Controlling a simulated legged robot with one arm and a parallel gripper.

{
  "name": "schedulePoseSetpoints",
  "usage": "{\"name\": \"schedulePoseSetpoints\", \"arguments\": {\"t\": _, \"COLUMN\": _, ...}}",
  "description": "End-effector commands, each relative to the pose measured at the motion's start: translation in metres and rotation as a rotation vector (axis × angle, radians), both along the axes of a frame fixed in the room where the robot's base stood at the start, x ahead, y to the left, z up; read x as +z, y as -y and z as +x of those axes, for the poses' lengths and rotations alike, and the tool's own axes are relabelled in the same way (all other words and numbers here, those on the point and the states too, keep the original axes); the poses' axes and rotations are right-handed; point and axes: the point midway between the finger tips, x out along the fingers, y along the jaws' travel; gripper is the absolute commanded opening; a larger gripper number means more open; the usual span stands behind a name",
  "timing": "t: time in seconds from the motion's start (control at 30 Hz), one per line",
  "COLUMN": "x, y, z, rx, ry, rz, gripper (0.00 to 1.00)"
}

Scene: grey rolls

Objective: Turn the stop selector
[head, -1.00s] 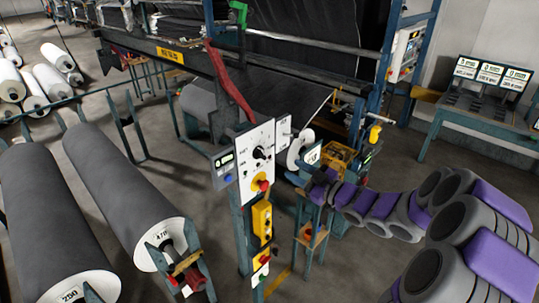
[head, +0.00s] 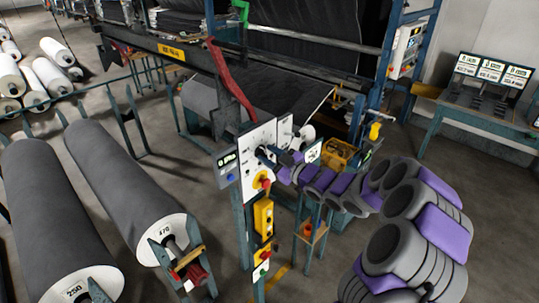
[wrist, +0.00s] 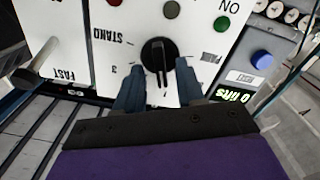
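A black rotary knob with a white pointer line (wrist: 158,55) sits on a white panel (wrist: 95,15) in the wrist view, with marks around it, one reading STAND; it looks like the selector. My gripper (wrist: 159,84) is open, with one blue-grey finger on each side of the knob's lower part. Gaps show between fingers and knob, and I cannot tell if either touches. In the head view my gripper (head: 268,156) is at the white panel (head: 257,140) and covers most of the knob.
A red knob on a yellow disc (head: 264,181) sits just below my gripper. A yellow button box (head: 263,217) hangs lower on the post. A grey counter box with a blue button (wrist: 262,58) is beside the panel. Large grey rolls (head: 115,180) lie at left.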

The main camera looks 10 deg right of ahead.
Motion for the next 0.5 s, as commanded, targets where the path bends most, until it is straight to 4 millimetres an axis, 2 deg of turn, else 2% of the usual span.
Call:
{"name": "schedulePoseSetpoints", "arguments": {"t": 0.27, "x": -0.0001, "y": -0.0007, "z": 0.0007, "rx": 0.0, "ry": -0.001, "rz": 0.001, "gripper": 0.38}}
{"name": "schedulePoseSetpoints", "arguments": {"t": 0.5, "x": -0.0002, "y": -0.0006, "z": 0.0006, "rx": 0.0, "ry": -0.001, "rz": 0.001, "gripper": 0.15}}
